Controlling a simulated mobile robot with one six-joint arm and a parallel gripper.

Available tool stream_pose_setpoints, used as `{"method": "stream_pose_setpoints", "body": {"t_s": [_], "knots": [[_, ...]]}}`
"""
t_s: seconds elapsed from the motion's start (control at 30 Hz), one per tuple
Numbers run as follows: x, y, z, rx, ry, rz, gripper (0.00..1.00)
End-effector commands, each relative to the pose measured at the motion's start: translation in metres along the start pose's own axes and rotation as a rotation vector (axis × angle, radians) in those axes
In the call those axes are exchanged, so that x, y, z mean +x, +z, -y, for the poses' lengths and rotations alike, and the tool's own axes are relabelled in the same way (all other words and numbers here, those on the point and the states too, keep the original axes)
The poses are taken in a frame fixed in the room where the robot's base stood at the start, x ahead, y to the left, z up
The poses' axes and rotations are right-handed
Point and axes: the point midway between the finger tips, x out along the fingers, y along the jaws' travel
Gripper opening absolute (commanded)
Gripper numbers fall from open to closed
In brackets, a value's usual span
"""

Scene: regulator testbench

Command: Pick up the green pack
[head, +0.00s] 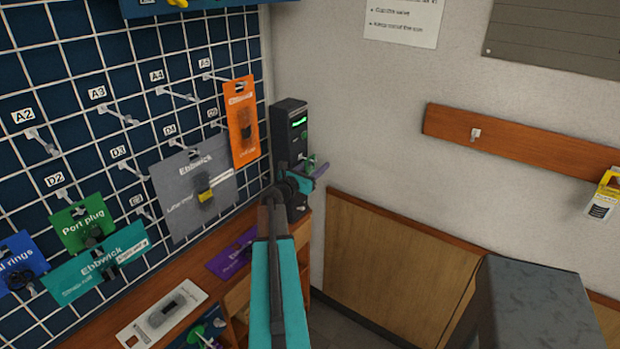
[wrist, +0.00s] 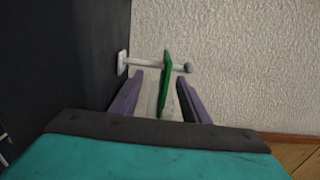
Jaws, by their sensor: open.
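A green pack (wrist: 167,80) hangs edge-on from a short peg (wrist: 148,63) with a round end in the wrist view. In the head view a small bit of green (head: 308,162) shows at my gripper, beside the black upright unit (head: 289,115). My gripper (wrist: 160,77) is open, with one purple jaw on each side of the pack's lower part. The pack looks apart from both jaws, nearer the right one. A green "Port plug" pack (head: 82,222) also hangs on the grid wall at the left in the head view.
Several other packs hang on the grid wall, among them an orange one (head: 241,125) and a grey one (head: 190,215). A wooden counter (head: 110,325) runs below. A plain wall (head: 370,120) lies behind my gripper. A dark grey block (head: 535,300) stands at lower right.

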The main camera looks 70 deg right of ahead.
Motion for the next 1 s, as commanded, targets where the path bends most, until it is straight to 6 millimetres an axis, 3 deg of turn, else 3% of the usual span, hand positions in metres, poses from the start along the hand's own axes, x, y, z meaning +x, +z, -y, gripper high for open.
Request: {"method": "stream_pose_setpoints", "body": {"t_s": [0.07,0.33,0.73,1.0], "knots": [[0.0,0.0,0.0,0.0,0.0,0.0,0.42],[0.0,0.0,-0.001,0.0,0.001,0.0,0.0],[-0.001,0.003,-0.001,0.001,0.001,0.001,0.0],[-0.001,0.015,0.002,0.002,0.0,0.001,0.0]]}}
